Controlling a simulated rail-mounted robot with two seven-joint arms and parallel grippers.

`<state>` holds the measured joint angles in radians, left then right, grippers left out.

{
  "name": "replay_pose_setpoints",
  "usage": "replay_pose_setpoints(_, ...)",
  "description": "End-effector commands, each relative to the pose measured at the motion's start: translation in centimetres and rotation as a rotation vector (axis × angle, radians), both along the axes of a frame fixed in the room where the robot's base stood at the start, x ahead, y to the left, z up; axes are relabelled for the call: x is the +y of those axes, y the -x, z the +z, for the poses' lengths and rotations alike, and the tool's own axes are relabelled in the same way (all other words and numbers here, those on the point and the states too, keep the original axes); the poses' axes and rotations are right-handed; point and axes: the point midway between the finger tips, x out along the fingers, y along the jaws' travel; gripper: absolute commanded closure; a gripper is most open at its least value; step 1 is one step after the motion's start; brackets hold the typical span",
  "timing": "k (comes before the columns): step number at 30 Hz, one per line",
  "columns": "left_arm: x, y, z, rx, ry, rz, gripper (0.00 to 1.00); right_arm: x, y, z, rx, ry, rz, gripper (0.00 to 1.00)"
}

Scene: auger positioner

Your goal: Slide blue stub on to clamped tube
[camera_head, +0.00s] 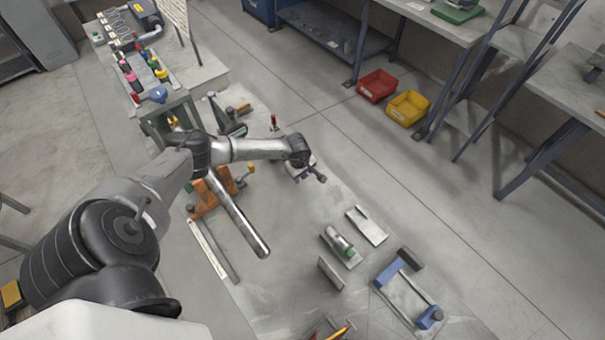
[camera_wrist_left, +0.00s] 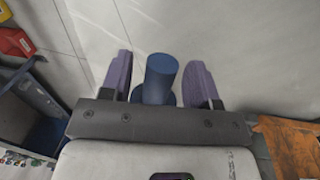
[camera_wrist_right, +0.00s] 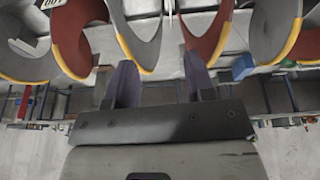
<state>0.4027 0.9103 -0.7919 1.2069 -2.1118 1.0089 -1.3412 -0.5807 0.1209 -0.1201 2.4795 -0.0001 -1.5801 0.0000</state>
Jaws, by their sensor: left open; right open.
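The blue stub (camera_wrist_left: 160,78) is a short blue cylinder with a wider lower part. In the left wrist view it shows between the two purple fingers of my left gripper (camera_wrist_left: 162,82), which are open with a gap on each side. In the head view my left gripper (camera_head: 308,173) is over the bench, and the stub cannot be made out there. The silver tube (camera_head: 240,217) lies in the orange clamp (camera_head: 205,204), to the left of the gripper. My right gripper (camera_wrist_right: 156,85) is open and empty in the right wrist view, outside the head view.
A green-topped fixture (camera_head: 340,245), a flat plate (camera_head: 367,226) and a blue frame (camera_head: 410,292) stand toward the front of the bench. Red (camera_head: 377,86) and yellow (camera_head: 409,107) bins are on the floor. Curved red and grey parts (camera_wrist_right: 205,40) are ahead of my right gripper.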

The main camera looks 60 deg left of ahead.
Motion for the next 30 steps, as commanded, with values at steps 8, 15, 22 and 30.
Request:
replay_pose_setpoints(8, -0.03, -0.05, -0.24, 0.0, 0.0, -0.001, 0.45, 0.16, -0.01, 0.0, 0.0, -0.005, -0.004, 0.51)
replay_pose_setpoints(15, -0.02, -0.04, -0.23, 0.0, 0.0, 0.0, 0.59, 0.15, -0.02, 0.0, 0.0, -0.005, -0.004, 0.51)
replay_pose_setpoints(22, -0.01, -0.03, -0.22, 0.0, 0.0, 0.0, 0.81, 0.07, -0.02, 0.0, -0.001, -0.003, -0.001, 0.51)
replay_pose_setpoints(30, -0.01, -0.03, -0.22, 0.0, 0.0, 0.0, 1.0, -0.15, -0.02, 0.0, -0.001, 0.005, 0.004, 0.51)
